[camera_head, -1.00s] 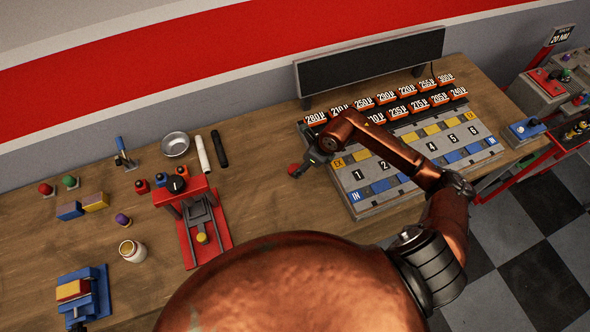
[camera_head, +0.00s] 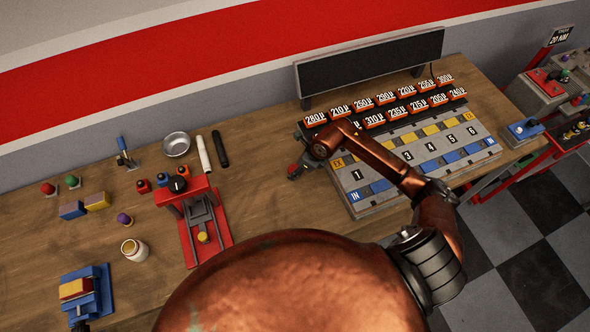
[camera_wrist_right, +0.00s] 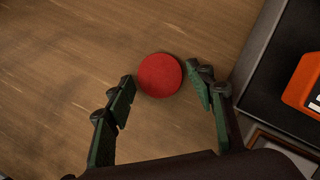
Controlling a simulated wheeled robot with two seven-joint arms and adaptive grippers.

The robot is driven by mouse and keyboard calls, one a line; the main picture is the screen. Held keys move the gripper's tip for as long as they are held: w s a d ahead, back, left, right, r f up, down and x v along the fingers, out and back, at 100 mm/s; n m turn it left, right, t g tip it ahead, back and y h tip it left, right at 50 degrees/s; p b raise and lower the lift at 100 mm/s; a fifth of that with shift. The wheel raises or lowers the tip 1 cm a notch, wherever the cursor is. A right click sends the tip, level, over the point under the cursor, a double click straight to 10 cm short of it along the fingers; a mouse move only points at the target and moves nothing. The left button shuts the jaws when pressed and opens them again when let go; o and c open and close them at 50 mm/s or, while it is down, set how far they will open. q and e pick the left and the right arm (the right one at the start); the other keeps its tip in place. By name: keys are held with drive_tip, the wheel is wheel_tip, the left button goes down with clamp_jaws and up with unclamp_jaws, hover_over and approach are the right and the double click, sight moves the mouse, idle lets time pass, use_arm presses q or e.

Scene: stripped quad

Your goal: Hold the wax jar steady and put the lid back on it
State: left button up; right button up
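The wax jar (camera_head: 134,251) is a small cream jar standing upright on the workbench at the lower left of the head view. A round red disc, which looks like the lid (camera_wrist_right: 159,75), lies on the wood in the right wrist view; it shows small and partly covered in the head view (camera_head: 292,172). My right gripper (camera_wrist_right: 160,80) is open, its fingertips on either side of the disc with gaps. In the head view my right gripper (camera_head: 301,165) is left of the numbered board.
A numbered board (camera_head: 364,200) with orange price tags stands right of my right gripper. A red press (camera_head: 215,245) stands between gripper and jar. A metal bowl (camera_head: 176,144), a white roll (camera_head: 203,154) and a blue fixture (camera_head: 104,290) are also on the bench.

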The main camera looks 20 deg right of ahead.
sight(292, 168)
drive_tip(key=c, duration=0.4)
drive_tip(key=shift+r, duration=0.1)
drive_tip(key=shift+w+r, duration=0.1)
drive_tip(key=shift+r, duration=0.5)
wheel_tip(292, 168, up, 2)
drive_tip(key=shift+a+r+b, duration=0.1)
drive_tip(key=shift+a+b, duration=0.05)
drive_tip(key=shift+b, duration=0.4)
drive_tip(key=s+a+r, duration=0.2)
drive_tip(key=a+r, duration=0.1)
drive_tip(key=s+a+r+b, duration=0.1)
drive_tip(key=s+a+r, duration=0.2)
drive_tip(key=a, duration=0.1)
drive_tip(key=s+a+r+b, duration=0.1)
drive_tip(key=s+a+r, duration=0.2)
drive_tip(key=a, duration=0.1)
drive_tip(key=shift+a+r, duration=0.15)
drive_tip(key=shift+r, duration=0.1)
